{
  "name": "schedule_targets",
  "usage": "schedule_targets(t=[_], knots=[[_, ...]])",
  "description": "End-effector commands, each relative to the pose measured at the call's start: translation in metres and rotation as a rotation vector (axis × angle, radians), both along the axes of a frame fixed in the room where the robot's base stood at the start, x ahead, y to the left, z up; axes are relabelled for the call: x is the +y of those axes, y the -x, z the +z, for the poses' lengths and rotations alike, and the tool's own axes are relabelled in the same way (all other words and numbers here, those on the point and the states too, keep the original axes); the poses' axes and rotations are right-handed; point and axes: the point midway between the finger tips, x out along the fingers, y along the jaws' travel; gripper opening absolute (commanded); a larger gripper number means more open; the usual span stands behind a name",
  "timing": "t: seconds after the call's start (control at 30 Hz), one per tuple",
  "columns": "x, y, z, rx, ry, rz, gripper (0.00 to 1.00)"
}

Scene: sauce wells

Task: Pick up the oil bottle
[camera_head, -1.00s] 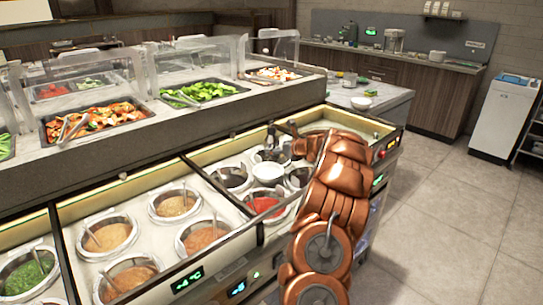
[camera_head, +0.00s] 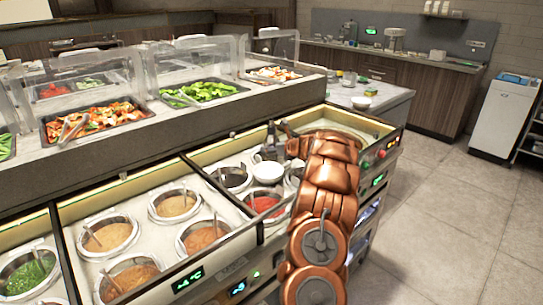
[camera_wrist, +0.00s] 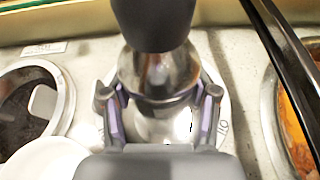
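The oil bottle has a dark cap and neck (camera_head: 271,133) and shows just left of my gripper (camera_head: 287,147) in the head view. The bottle looks upright. The lower part of the bottle is hidden by my gripper in the wrist view.
A white bowl (camera_head: 268,171) stands close to the bottle. Around it are wells of red sauce (camera_head: 263,204) and dark sauce (camera_head: 232,177). The counter's raised rim (camera_head: 221,147) runs behind. Lidless pale sauce wells (camera_head: 174,205) with spoons lie to the left.

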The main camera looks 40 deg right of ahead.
Motion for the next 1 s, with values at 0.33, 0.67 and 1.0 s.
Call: schedule_targets(t=[0.33, 0.67, 1.0], knots=[[0.0, 0.0, 0.0, 0.0, 0.0, 0.0, 0.18], [0.0, 0.0, 0.001, 0.0, 0.0, 0.0, 0.14], [0.0, 0.0, 0.014, -0.001, 0.001, 0.0, 0.14]])
